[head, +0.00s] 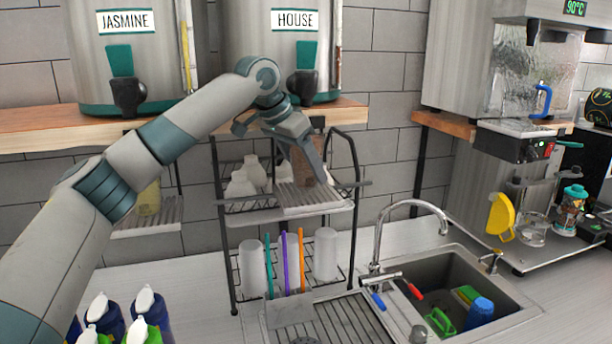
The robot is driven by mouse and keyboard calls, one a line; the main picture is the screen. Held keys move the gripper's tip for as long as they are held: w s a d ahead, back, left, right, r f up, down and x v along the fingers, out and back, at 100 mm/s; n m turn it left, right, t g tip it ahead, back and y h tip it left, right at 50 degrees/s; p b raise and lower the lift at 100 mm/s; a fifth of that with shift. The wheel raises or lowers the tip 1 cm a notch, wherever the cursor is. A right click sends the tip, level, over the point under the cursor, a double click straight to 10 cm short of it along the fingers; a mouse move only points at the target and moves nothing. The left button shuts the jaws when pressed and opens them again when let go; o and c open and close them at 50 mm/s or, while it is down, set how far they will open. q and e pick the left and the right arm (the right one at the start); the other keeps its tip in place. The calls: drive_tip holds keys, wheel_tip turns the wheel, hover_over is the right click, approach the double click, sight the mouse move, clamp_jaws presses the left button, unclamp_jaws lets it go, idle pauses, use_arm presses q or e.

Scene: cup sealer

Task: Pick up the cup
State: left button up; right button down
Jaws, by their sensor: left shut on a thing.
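A brown-looking cup (301,171) is upright at the upper tier of the black wire rack, over a grey slatted drip tray (318,204) and below the HOUSE dispenser (296,50). My left gripper (311,163) reaches in from the left and above and is shut on this cup. Its fingers and wrist hide part of the cup. Whether the cup's base touches the tray is hard to tell. My right gripper is not in view.
White cups or bottles (240,184) stand left on the same tier. Clear cups (325,254) and coloured straws (285,262) are on the lower tier. A sink (510,305) with a tall faucet (379,232) is to the right. Blue bottles (108,316) stand front left.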

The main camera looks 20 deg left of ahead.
use_arm(q)
drive_tip(key=shift+d+r+b, duration=0.1)
drive_tip(key=shift+r+b, duration=0.4)
drive_tip(key=shift+r, duration=0.3)
drive_tip(key=shift+s+a+b, duration=0.25)
drive_tip(key=shift+s+b, duration=0.05)
drive_tip(key=shift+b, duration=0.05)
drive_tip(key=s+a+b, duration=0.8)
drive_tip(key=s+a, duration=0.1)
drive_tip(key=s, duration=0.5)
drive_tip(key=shift+s+a+r+b, duration=0.2)
drive_tip(key=shift+s+a+b, duration=0.1)
drive_tip(key=shift+b, duration=0.1)
drive_tip(key=shift+w, duration=0.1)
